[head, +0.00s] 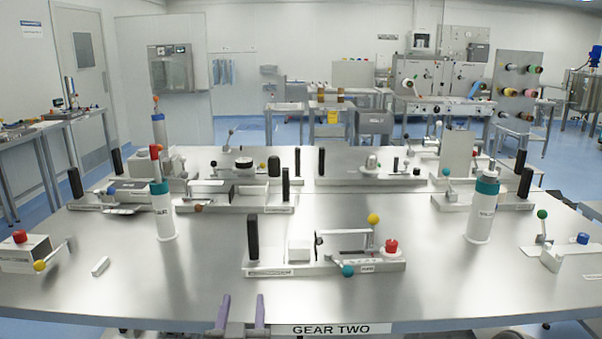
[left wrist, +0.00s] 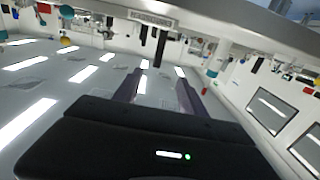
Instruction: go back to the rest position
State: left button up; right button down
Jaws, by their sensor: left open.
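My left gripper (head: 240,316) shows at the bottom of the head view, at the front edge of the table (head: 205,285), left of the GEAR TWO label. Its two purple fingers stand apart with nothing between them. In the left wrist view the same gripper (left wrist: 160,88) points away from the dark wrist housing, its fingers parted and empty. The wrist view is tilted and shows the table edge above and the room beyond. My right gripper is in neither view.
A fixture with a black handle, yellow knob and red knob (head: 325,255) stands at the table's front middle. A white cylinder with a teal band (head: 163,212) stands left, another (head: 484,212) right. The front left surface is mostly clear.

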pick_arm(q)
jog(key=s+d+f+m+g+h, duration=0.1)
jog(key=s+d+f+g+h, duration=0.25)
jog(key=f, duration=0.75)
jog(key=s+d+f+g+h, duration=0.2)
jog(key=s+d+f+g, duration=0.25)
jog(key=f, duration=0.65)
jog(key=s+a+f+n+g+p, duration=0.2)
jog(key=s+f+g, duration=0.7)
jog(key=s+f, duration=1.1)
jog(key=shift+s+a+f, duration=0.15)
jog(key=shift+a+f, duration=0.1)
jog(key=shift+a, duration=0.8)
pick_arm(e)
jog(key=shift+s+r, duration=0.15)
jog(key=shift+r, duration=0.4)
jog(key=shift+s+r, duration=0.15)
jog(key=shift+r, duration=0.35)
pick_arm(q)
jog(key=shift+r, duration=0.1)
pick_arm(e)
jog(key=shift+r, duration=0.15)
